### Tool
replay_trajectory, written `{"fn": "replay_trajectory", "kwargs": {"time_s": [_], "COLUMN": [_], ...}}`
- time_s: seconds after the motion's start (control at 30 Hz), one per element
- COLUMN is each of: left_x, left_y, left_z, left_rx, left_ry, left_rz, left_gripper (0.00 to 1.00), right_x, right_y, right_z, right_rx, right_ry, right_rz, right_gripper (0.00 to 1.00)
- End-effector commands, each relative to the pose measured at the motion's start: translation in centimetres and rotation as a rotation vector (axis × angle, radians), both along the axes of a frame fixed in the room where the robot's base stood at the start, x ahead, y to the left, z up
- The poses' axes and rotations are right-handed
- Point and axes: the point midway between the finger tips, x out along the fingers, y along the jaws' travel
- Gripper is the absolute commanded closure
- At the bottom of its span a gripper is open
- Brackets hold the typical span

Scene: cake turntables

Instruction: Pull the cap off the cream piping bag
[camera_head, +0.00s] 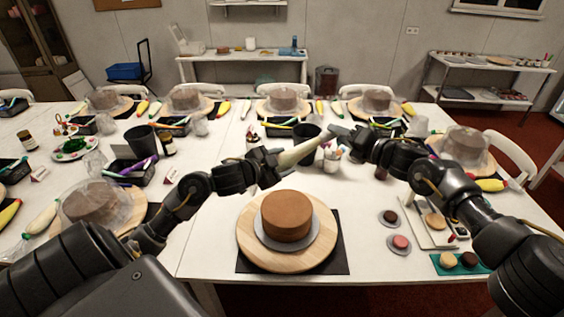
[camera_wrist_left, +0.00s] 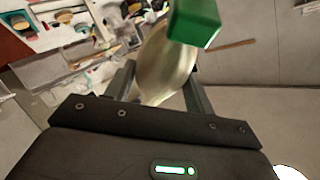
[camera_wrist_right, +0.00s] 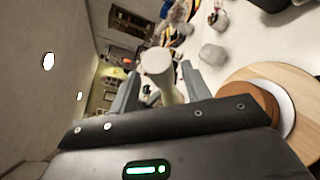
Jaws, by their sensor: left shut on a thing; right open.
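The cream piping bag (camera_head: 300,152) is held up above the table, slanting up to the right. My left gripper (camera_head: 268,158) is shut on it; the left wrist view shows the bag (camera_wrist_left: 162,62) between the fingers. A green block (camera_wrist_left: 195,22) shows at its near end there; I cannot tell if it is joined to the bag. My right gripper (camera_head: 345,134) is open at the bag's right end. In the right wrist view a pale cylindrical end (camera_wrist_right: 157,62) sits between its spread fingers. I cannot tell the cap from the bag, nor whether the fingers touch it.
A brown cake (camera_head: 287,215) stands on a round wooden turntable (camera_head: 256,262) below the arms. A dark cup (camera_head: 306,131) and a cup of tools (camera_head: 329,160) stand behind. Small discs and a green mat (camera_head: 440,266) lie at the right. Covered cakes line the back.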

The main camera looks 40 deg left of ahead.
Motion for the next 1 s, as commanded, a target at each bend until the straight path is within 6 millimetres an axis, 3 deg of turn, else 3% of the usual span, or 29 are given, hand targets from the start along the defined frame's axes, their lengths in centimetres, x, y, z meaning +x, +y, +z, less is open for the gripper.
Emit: {"fn": "replay_trajectory", "kwargs": {"time_s": [0.27,0.6,0.9,1.0], "left_x": [0.0,0.0,0.0,0.0], "left_y": [0.0,0.0,0.0,0.0], "left_z": [0.1,0.1,0.1,0.1], "left_rx": [0.0,0.0,0.0,0.0], "left_ry": [-0.002,-0.002,-0.002,-0.002], "left_rz": [0.0,0.0,0.0,0.0], "left_gripper": [0.59,0.59,0.59,0.59], "right_x": [0.3,0.3,0.3,0.3], "right_y": [1.3,1.4,1.4,1.4], "right_z": [-0.2,-0.2,-0.2,-0.2], "right_rx": [-0.001,-0.001,0.0,0.0], "right_ry": [-0.001,-0.001,-0.001,-0.001], "right_rz": [0.0,0.0,0.0,0.0], "right_gripper": [0.52,0.52,0.92,0.94]}}
